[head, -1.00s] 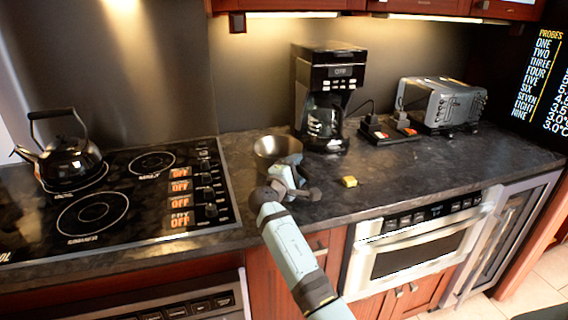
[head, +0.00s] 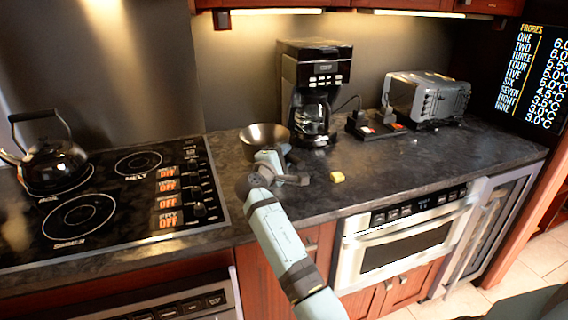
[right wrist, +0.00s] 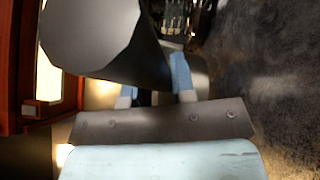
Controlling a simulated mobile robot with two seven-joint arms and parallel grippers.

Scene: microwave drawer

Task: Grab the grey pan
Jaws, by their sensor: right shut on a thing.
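The grey pan (head: 264,132) is a round, open metal vessel on the dark counter area, left of the coffee maker. My right gripper (head: 272,158) is at the pan's near side and is shut on it. In the right wrist view, the pan (right wrist: 95,35) fills the upper left as a large grey shape, and the fingers (right wrist: 155,92) reach up to its lower edge. The pan hides part of the fingers. Whether the pan's base touches the counter is hard to tell. My left gripper is not in view.
A stove (head: 120,200) with a black kettle (head: 48,160) is at the left. A coffee maker (head: 314,85) stands just behind and right of the pan. A yellow block (head: 337,176) lies on the counter to the right. A toaster (head: 425,97) is at the back right.

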